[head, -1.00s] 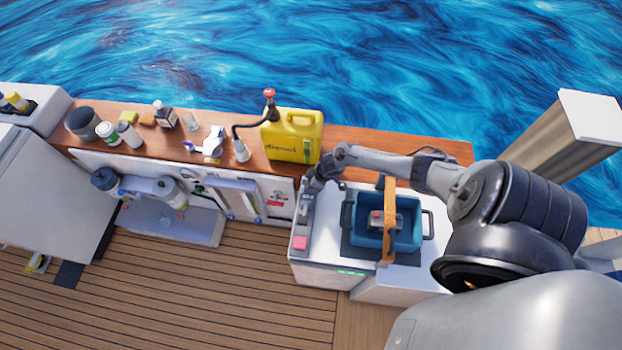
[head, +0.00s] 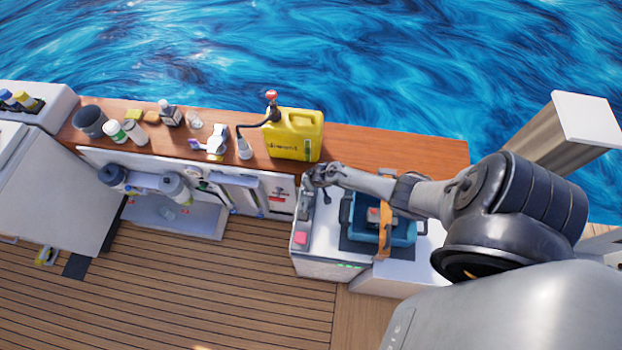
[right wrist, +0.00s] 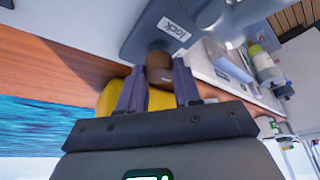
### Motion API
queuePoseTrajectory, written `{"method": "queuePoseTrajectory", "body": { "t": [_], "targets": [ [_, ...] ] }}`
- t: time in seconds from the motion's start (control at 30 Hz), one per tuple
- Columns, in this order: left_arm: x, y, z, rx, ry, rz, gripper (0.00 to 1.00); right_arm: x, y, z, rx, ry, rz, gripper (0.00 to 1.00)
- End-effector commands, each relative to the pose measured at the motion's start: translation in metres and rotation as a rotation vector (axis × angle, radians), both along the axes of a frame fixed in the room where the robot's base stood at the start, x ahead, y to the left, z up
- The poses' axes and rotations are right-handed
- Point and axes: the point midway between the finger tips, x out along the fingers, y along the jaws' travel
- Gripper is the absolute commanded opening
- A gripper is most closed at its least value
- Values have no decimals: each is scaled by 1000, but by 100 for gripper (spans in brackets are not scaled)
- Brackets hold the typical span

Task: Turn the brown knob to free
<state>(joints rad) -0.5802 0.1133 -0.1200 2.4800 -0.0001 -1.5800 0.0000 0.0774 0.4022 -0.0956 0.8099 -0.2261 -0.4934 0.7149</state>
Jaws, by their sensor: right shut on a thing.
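In the right wrist view, the brown knob (right wrist: 158,70) sits under a grey plate (right wrist: 215,18) with a white label reading "lock" (right wrist: 173,27). My right gripper (right wrist: 158,84) has one finger on each side of the knob and is shut on it. In the head view, my right gripper (head: 312,180) is at the back left corner of the white box (head: 325,232). The knob cannot be made out there. My left gripper is not in view.
A yellow canister (head: 293,140) stands on the wooden ledge (head: 380,148) just behind my right gripper. A blue basket (head: 402,236) with an orange-brown handle is under my right forearm. Several bottles and small items line the ledge to the left.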

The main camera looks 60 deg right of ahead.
Motion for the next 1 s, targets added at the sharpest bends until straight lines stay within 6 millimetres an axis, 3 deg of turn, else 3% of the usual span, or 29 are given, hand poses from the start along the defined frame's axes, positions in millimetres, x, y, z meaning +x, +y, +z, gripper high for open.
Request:
{"method": "queuePoseTrajectory", "body": {
  "t": [0.47,0.5,0.63,1.0],
  "targets": [
    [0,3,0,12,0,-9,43,0,0,-1,-1,-1,-15,3],
    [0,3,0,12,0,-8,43,0,0,-1,-1,-1,-15,38],
    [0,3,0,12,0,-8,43,0,0,0,-1,-1,-14,58],
    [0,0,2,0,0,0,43,-1,0,2,0,-1,-14,58]
  ]
}}
